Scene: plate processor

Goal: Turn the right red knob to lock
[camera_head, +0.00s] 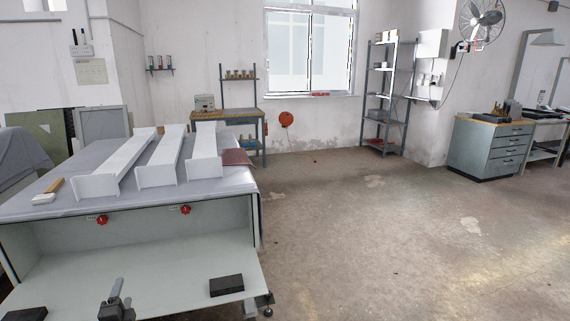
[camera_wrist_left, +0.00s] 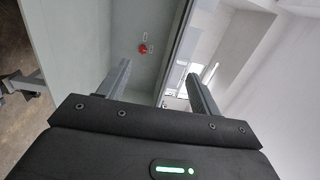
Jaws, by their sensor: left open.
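The right red knob (camera_head: 185,210) is on the front face of the plate processor (camera_head: 150,245), below its grey top edge. The left red knob (camera_head: 102,220) is on the same face. My left gripper (camera_head: 116,297) is at the bottom of the head view, lower than both knobs and apart from them. In the left wrist view my left gripper (camera_wrist_left: 160,80) has its two fingers spread with nothing between them. One red knob (camera_wrist_left: 143,48) shows beyond the fingers there; I cannot tell which. My right gripper is not in view.
Long white channel-shaped pieces (camera_head: 160,160) lie on the covered top. A black block (camera_head: 226,285) is on the lower shelf (camera_head: 180,287), and another dark block (camera_head: 25,314) is at the lower left. The floor (camera_head: 390,230) to the right is open.

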